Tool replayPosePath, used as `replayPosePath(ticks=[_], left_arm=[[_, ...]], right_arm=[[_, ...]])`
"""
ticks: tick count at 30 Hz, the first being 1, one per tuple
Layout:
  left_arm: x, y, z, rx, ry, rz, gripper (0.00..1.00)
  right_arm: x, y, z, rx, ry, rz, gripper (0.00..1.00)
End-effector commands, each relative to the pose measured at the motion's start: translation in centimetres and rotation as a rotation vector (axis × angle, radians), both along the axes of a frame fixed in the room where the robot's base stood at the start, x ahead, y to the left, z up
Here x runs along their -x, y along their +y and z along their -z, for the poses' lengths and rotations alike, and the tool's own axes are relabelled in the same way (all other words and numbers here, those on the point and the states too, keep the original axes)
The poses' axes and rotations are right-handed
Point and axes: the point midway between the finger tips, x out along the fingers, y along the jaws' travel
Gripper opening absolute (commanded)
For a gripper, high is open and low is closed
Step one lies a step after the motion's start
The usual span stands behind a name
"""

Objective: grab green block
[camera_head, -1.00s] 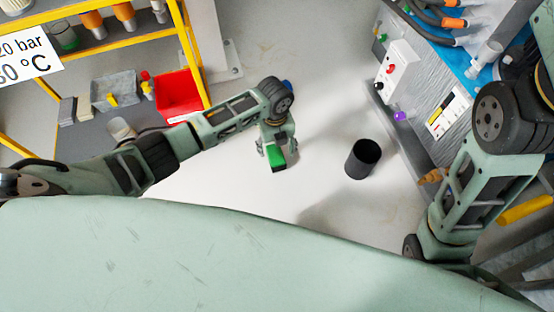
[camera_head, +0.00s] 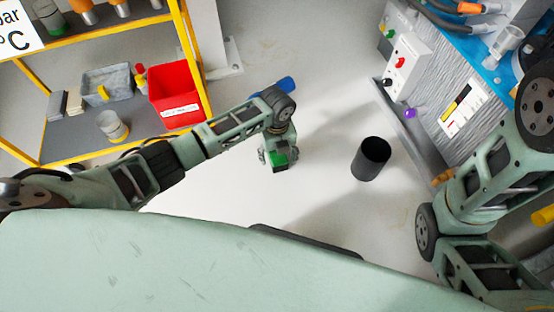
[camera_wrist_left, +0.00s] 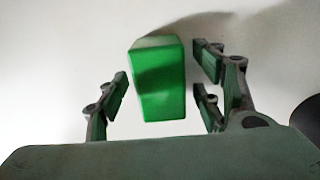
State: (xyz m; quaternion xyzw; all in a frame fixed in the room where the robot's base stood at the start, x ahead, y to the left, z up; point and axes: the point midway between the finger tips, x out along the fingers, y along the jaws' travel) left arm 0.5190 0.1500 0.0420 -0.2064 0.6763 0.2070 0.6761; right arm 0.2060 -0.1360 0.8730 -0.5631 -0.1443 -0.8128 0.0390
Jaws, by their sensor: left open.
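The green block (camera_head: 280,159) rests on the pale floor in the head view, partly hidden by my left gripper (camera_head: 276,156). In the left wrist view, the green block (camera_wrist_left: 159,82) stands between the spread fingers of my left gripper (camera_wrist_left: 165,78). My left gripper is open and empty. My right arm shows at the right of the head view, but its gripper cannot be seen.
A dark open cylinder (camera_head: 371,159) stands right of the block. A blue cylinder (camera_head: 286,84) lies behind my left arm. A yellow shelf with a red bin (camera_head: 178,95) is at left, a machine panel (camera_head: 405,62) at upper right. Pale floor around the block is free.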

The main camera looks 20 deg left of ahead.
Motion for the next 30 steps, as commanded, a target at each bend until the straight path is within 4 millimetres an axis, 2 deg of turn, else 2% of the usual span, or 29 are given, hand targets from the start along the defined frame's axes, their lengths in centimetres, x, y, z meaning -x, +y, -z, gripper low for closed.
replayPosePath(ticks=[8,27,30], left_arm=[[0.01,-0.02,0.08,0.000,0.000,0.000,0.60],[0.02,0.01,0.09,0.000,0.000,0.000,0.04],[-0.05,-0.02,0.00,0.000,-0.001,0.000,0.00]], right_arm=[[0.01,0.01,0.06,0.000,0.000,0.000,0.40],[0.01,0.01,0.07,0.000,0.000,0.000,0.40],[0.01,0.01,0.06,0.000,0.000,0.000,0.40]])
